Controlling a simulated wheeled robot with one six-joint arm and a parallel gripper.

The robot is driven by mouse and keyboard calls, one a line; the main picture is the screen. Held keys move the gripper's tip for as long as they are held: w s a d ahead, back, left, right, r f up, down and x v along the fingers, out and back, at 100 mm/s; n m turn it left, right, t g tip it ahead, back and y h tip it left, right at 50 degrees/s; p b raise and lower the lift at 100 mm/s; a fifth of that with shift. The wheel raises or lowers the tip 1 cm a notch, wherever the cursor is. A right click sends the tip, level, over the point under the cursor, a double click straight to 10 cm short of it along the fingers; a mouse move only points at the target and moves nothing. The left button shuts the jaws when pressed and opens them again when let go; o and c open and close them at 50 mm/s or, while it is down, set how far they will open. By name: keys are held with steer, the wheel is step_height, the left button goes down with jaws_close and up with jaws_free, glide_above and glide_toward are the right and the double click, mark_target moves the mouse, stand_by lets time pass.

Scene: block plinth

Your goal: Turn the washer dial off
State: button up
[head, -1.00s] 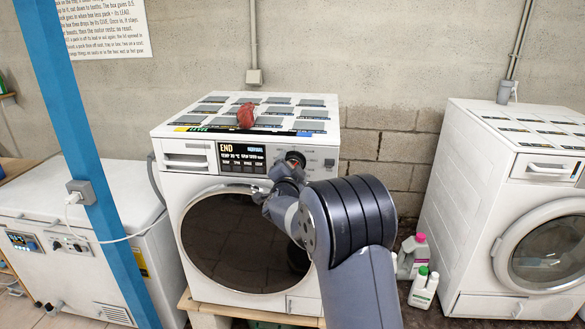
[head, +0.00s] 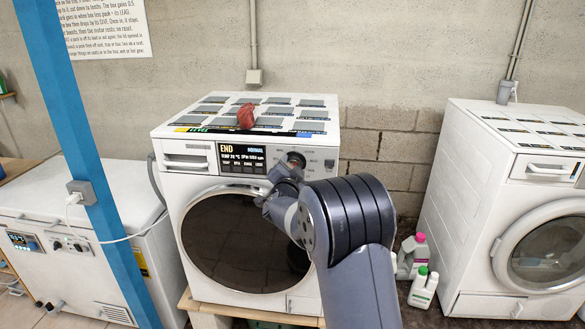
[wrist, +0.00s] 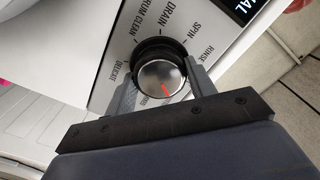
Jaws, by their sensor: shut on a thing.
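The washer (head: 240,215) is white with a dark round door and stands in the middle of the head view. Its display (head: 240,158) reads END. The dial (head: 296,158) is right of the display, partly hidden by my arm. In the wrist view the dial (wrist: 155,76) has a dark rim and a silver face with a red pointer mark toward the lower right of the picture. Labels such as DRUM CLEAN, DRAIN, SPIN and RINSE ring it. My gripper (wrist: 161,80) is shut on the dial, one finger on each side. The labels beneath the gripper are partly hidden.
A red cloth-like item (head: 246,115) lies on the washer top among grey panels. A second washer (head: 530,210) stands at right, with bottles (head: 421,287) on the floor between. A blue post (head: 85,160) and a white chest (head: 80,235) are at left.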

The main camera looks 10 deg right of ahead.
steer(key=n+p, duration=0.2)
steer(key=n, duration=0.4)
steer(key=shift+n, duration=0.3)
steer(key=shift+p, duration=0.3)
steer(key=o, duration=1)
steer(key=b+v, duration=0.3)
steer(key=v, duration=0.7)
steer(key=shift+s+a, duration=0.15)
steer(key=shift+s, duration=0.25)
